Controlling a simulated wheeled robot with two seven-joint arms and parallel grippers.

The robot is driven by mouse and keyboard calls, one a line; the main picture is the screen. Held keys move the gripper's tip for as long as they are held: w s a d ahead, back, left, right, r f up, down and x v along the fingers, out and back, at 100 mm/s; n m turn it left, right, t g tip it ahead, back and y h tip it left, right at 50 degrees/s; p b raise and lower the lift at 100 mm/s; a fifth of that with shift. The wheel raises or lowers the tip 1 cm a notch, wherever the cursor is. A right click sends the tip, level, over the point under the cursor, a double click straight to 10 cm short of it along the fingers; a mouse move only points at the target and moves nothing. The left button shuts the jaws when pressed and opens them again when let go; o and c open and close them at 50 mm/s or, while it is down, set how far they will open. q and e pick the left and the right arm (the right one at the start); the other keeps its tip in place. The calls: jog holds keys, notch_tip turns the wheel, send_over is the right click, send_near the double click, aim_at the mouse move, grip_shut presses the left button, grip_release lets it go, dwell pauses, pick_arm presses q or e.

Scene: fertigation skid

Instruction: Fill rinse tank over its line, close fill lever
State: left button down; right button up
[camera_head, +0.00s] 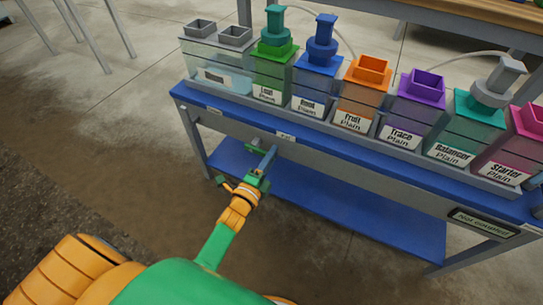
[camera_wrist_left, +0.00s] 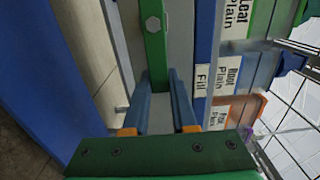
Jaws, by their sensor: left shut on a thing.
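The rinse tank seems to be the clear tank (camera_head: 213,68) at the left end of the row, with pale bluish liquid inside; its line is too small to make out. The fill lever (camera_wrist_left: 154,45) is a green bar with a hex bolt in the left wrist view, beside the "Fill" label (camera_wrist_left: 202,78). My left gripper (camera_head: 266,160) is at the front of the skid, just below that label (camera_head: 285,136) in the head view. Its two blue fingers (camera_wrist_left: 160,100) are shut on the lever's end. My right gripper is not in view.
Several coloured tanks stand right of the clear one, among them green (camera_head: 272,72), blue (camera_head: 316,82), orange (camera_head: 363,92) and purple (camera_head: 415,103). A blue lower shelf (camera_head: 350,212) is bare. Open floor lies at the left.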

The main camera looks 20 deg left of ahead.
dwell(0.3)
pick_arm(q)
jog(key=c, duration=0.7)
grip_release()
jog(key=shift+s, duration=0.2)
jog(key=s+p, duration=0.2)
jog(key=s, duration=0.4)
jog(key=shift+s+a, duration=0.15)
jog(key=shift+s, duration=0.2)
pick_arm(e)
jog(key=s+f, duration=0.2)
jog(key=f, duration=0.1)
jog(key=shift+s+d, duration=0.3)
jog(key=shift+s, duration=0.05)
